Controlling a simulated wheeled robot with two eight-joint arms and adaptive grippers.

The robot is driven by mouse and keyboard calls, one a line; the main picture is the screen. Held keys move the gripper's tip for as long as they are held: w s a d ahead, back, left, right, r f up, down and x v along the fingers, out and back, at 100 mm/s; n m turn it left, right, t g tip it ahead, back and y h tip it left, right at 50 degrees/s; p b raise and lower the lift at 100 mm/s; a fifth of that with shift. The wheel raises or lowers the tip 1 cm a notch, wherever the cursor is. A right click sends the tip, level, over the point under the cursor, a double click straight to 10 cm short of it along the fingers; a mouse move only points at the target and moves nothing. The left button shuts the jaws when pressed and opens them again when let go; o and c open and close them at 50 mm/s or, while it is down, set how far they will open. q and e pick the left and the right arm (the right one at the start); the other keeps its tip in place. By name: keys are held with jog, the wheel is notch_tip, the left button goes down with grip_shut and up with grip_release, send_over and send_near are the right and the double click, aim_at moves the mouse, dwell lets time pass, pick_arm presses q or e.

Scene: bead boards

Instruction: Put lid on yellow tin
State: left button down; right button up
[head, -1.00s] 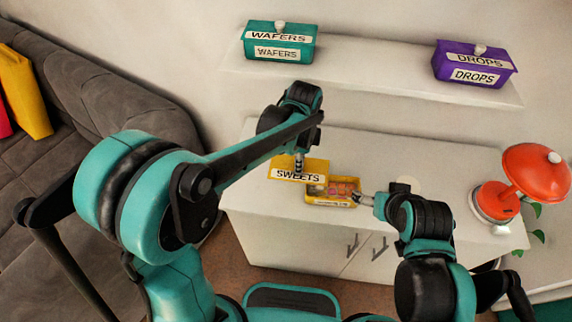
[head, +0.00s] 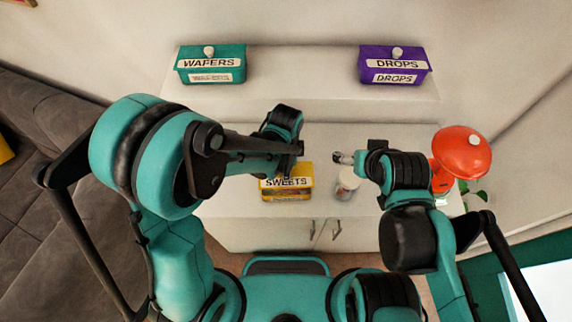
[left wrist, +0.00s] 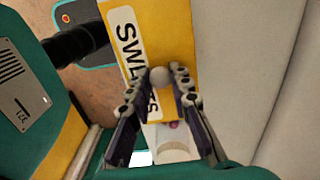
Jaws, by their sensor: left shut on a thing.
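The yellow lid (head: 288,181) with a SWEETS label is over the yellow tin (head: 288,197) on the white cabinet. In the head view it lines up with the tin; I cannot tell whether it is fully seated. In the left wrist view, my left gripper (left wrist: 161,90) is shut on the round grey knob of the lid (left wrist: 178,35). My forearm hides that gripper in the head view. My right gripper (head: 343,157) is clear of the tin, to its upper right, and its finger opening is too small to judge.
A white jar (head: 347,184) stands right of the tin, just below my right gripper. A red lamp (head: 461,153) and a plant are at the cabinet's right end. A teal WAFERS tin (head: 211,65) and purple DROPS tin (head: 395,66) stand on the shelf (head: 300,85) behind.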

pick_arm(q)
jog(key=shift+f+b, duration=2.15)
jog(key=shift+f, duration=0.75)
jog(key=shift+r+b, duration=0.1)
jog(key=shift+b, duration=0.2)
jog(key=shift+f, duration=0.2)
jog(key=shift+f+b, duration=0.25)
jog(key=shift+b, duration=0.25)
jog(key=c, duration=0.9)
grip_release()
